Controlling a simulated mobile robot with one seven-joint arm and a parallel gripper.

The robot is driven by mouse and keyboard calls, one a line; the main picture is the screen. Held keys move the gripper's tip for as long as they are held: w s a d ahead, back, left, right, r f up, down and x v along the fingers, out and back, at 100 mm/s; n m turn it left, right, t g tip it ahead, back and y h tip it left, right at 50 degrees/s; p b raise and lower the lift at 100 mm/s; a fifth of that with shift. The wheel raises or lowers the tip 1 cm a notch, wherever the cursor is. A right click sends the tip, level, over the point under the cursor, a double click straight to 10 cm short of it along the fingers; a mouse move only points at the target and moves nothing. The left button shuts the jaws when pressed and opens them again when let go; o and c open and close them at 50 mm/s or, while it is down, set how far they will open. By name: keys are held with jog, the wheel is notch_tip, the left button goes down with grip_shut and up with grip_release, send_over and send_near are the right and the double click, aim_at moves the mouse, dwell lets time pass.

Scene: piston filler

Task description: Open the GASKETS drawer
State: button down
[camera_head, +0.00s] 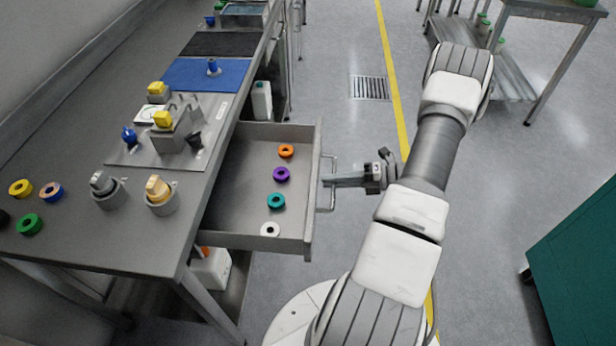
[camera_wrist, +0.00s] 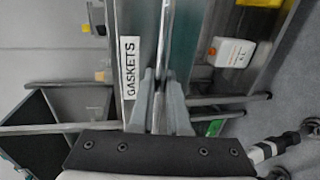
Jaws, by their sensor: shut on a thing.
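The GASKETS drawer (camera_head: 240,205) is pulled well out from under the workbench in the head view. Several ring gaskets lie in it, among them an orange one (camera_head: 286,151), a purple one (camera_head: 281,174), a teal one (camera_head: 276,201) and a white one (camera_head: 270,230). Its bar handle (camera_head: 332,184) is on the front panel. My gripper (camera_head: 328,181) is at that handle. In the wrist view my gripper (camera_wrist: 160,85) is shut on the handle bar (camera_wrist: 165,45), beside the white GASKETS label (camera_wrist: 129,68). The exact finger contact is partly hidden.
The workbench (camera_head: 110,235) carries fixtures, a blue mat (camera_head: 205,75) and loose rings at its left. A white container (camera_head: 212,270) stands below the drawer. A teal cabinet (camera_head: 580,265) is at the right. The floor with a yellow line (camera_head: 392,65) is open beyond my arm.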

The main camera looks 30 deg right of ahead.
jog(key=shift+f+v, duration=0.2)
jog(key=shift+v, duration=0.75)
jog(key=shift+f+v, duration=0.2)
jog(key=shift+v, duration=0.7)
jog(key=shift+d, duration=0.1)
jog(key=c, duration=0.9)
grip_release()
jog(key=v, duration=1.7)
jog(key=shift+s+d, duration=0.15)
